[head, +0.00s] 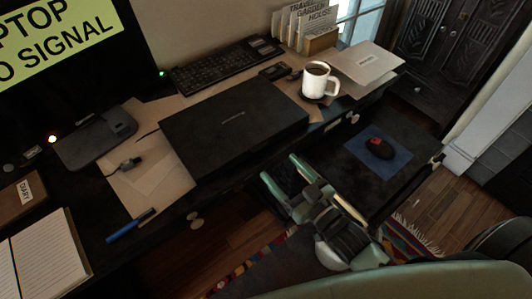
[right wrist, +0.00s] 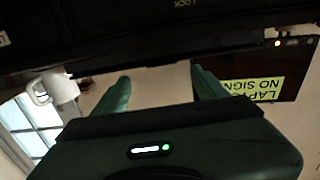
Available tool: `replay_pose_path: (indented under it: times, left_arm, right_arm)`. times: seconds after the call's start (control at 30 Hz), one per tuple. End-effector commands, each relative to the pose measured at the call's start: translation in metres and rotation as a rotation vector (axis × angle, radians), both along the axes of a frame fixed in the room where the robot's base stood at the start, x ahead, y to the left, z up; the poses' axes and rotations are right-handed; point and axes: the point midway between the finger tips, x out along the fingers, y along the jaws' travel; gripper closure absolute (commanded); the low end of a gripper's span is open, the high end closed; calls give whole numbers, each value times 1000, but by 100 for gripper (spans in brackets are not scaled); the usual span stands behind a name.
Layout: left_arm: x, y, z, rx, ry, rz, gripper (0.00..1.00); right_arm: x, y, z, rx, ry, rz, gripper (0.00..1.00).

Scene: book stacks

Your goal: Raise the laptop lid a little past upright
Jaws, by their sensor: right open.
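The laptop (head: 235,125) is a flat black slab with its lid closed, lying on the desk in the middle of the head view. My right gripper (head: 280,169) is open and empty, just in front of the desk's front edge and near the laptop's front right corner, apart from it. In the right wrist view, which is upside down, its two green fingers (right wrist: 160,75) are spread with nothing between them. A dark edge runs across above the fingertips there; I cannot tell whether it is laptop or desk. My left gripper is not in view.
A white mug (head: 320,79) stands right of the laptop; it also shows in the wrist view (right wrist: 54,90). A keyboard (head: 226,63) lies behind. A blue pen (head: 130,226) lies front left. An open drawer or low surface (head: 355,180) with a mouse (head: 380,148) is right of my gripper.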

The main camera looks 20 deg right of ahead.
Motion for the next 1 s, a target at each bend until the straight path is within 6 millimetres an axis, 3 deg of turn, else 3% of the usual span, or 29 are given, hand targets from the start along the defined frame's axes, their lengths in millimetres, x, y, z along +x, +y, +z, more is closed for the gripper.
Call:
replay_pose_path:
  times: [0.4,0.83,0.87,1.0]
  left_arm:
    - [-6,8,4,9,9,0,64]
    - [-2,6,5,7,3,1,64]
    - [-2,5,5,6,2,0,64]
    - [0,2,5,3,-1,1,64]
  right_arm:
    - [59,20,3,2,-5,0,27]
    - [71,24,2,0,-3,0,27]
    - [71,24,2,0,-3,0,33]
    - [70,24,2,0,-3,0,72]
